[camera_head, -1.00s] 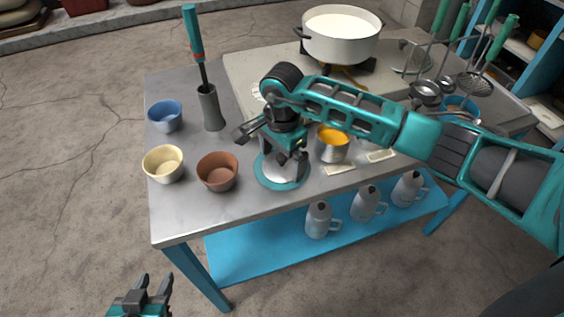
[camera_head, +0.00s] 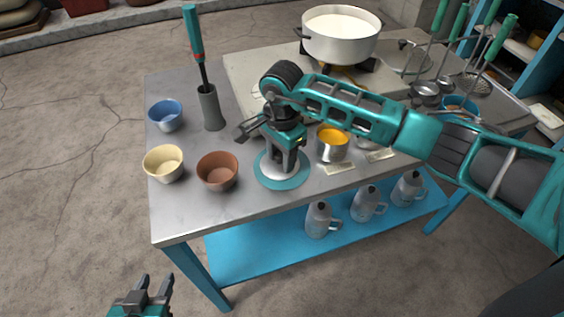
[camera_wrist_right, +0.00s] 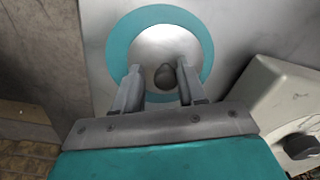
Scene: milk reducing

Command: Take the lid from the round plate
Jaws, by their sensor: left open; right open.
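The lid (camera_wrist_right: 160,48) is a silvery disc with a dark knob (camera_wrist_right: 165,77) in its middle. It lies on the round teal plate (camera_head: 283,184) near the table's front edge; the plate's teal rim also shows in the right wrist view (camera_wrist_right: 116,50). My right gripper (camera_head: 285,172) is above the lid, pointing down. In the right wrist view its open fingers (camera_wrist_right: 164,84) stand on either side of the knob, with gaps visible. In the head view the gripper hides much of the lid. My left gripper (camera_head: 155,283) is open and empty, in front of the table at lower left.
A blue bowl (camera_head: 166,117), a cream bowl (camera_head: 164,165) and a brown bowl (camera_head: 217,172) stand left of the plate. A metal cup with orange contents (camera_head: 332,146) is close on its right. A pot of milk (camera_head: 341,45) stands behind on a burner.

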